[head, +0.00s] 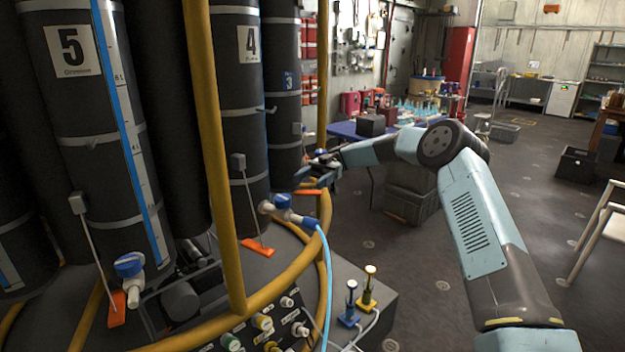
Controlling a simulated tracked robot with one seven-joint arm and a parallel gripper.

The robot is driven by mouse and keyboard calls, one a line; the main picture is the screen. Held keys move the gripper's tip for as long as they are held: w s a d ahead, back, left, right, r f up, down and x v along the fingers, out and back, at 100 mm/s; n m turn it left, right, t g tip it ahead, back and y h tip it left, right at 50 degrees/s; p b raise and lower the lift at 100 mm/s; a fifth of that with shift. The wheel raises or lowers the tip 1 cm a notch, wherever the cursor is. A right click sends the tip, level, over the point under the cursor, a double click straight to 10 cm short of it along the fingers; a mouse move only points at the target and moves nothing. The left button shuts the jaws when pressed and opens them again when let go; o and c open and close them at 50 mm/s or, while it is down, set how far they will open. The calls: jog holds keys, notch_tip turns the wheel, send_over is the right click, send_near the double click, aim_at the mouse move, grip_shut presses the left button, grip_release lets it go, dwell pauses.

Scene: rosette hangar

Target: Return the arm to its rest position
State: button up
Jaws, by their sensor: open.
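My arm (480,215) is light blue and dark grey. It rises from the lower right, bends at a round dark elbow joint (440,143), and stretches left toward the tall dark cylinders. My gripper (311,178) is at its far end, small in the picture, beside the cylinder marked 3 (286,85). It is open, and I see nothing held in it. An orange tag or lever (308,191) shows just below it. I cannot tell whether the gripper touches anything there.
Yellow rails (212,150) surround cylinders 5 (75,52) and 4 (240,75). A blue-handled valve (284,203) with a blue hose sits near my gripper. A blue table (350,130) and dark crates (410,190) stand behind my arm. Open floor lies right, beside a pale-railed frame (597,225).

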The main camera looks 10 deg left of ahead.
jog(key=w+a+r+m+t+y, duration=0.1)
jog(key=a+r+m+t+y, duration=0.35)
jog(key=r+t, duration=0.45)
jog(key=w+a+r+m+t+y, duration=0.1)
jog(key=a+r+m+t+y, duration=0.4)
jog(key=r, duration=0.6)
jog(key=d+r+m+t+h, duration=0.4)
jog(key=d+t, duration=0.4)
jog(key=d, duration=0.1)
jog(key=d+r+m+t+h, duration=0.45)
jog(key=d+t, duration=0.25)
jog(key=d, duration=0.2)
jog(key=s+d+f+m+h, duration=0.2)
jog(key=s+d+m+h, duration=0.3)
jog(key=s+d, duration=0.4)
jog(key=s+d+f+m+h, duration=0.2)
jog(key=s+d+m+h, duration=0.2)
jog(key=s+d, duration=0.55)
jog(key=s+d+f+m+g, duration=0.2)
jog(key=s+f, duration=0.4)
jog(key=s, duration=0.5)
jog(key=s+d+f+m+g, duration=0.2)
jog(key=s+d+f+g, duration=0.2)
jog(key=s, duration=0.7)
notch_tip(320, 180, down, 2)
jog(key=shift+s+d+f+g, duration=0.1)
jog(key=shift+s+d+g, duration=0.1)
jog(key=shift+g, duration=0.3)
